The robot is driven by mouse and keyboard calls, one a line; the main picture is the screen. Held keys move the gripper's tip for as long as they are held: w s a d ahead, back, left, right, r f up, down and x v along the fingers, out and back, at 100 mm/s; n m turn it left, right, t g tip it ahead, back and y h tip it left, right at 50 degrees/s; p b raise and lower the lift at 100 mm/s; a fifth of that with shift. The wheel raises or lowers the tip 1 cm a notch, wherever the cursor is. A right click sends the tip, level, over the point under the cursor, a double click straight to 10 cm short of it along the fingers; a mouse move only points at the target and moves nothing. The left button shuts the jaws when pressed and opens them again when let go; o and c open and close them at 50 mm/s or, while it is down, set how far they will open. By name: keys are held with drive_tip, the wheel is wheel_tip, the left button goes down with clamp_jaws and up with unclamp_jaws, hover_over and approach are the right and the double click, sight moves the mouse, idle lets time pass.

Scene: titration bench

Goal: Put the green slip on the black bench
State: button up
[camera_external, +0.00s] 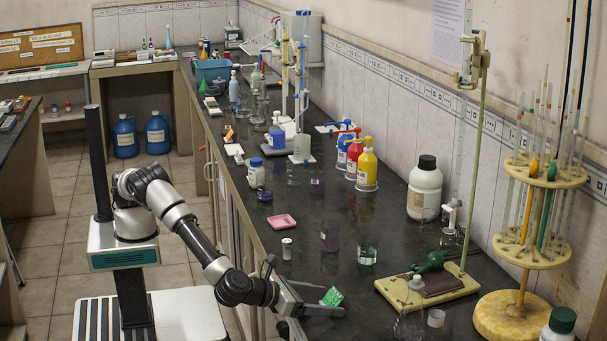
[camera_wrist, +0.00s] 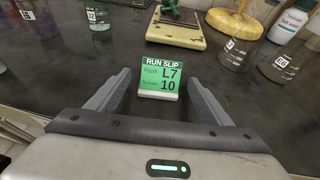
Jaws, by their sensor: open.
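The green slip (camera_external: 332,297) is a small card marked "RUN SLIP", "L7" and "10", with a white lower edge. It stands tilted at the near left part of the black bench (camera_external: 290,212), and it also shows in the wrist view (camera_wrist: 160,76). My gripper (camera_external: 334,300) is open, with its fingers low over the bench. In the wrist view my gripper (camera_wrist: 159,82) has one finger on each side of the slip, with dark gaps between finger and card. Whether the slip's lower edge touches the bench is hard to tell.
A stand base with a green clamp (camera_external: 432,262) and a beaker of greenish liquid (camera_external: 367,250) stand beyond the slip. Marked flasks (camera_wrist: 236,54) are at upper right in the wrist view. The bench around the slip is clear.

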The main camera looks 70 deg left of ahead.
drive_tip(key=shift+w, duration=0.25)
drive_tip(key=c, duration=1.2)
drive_tip(key=shift+r, duration=0.1)
wheel_tip(320, 180, up, 10)
drive_tip(key=p, duration=0.2)
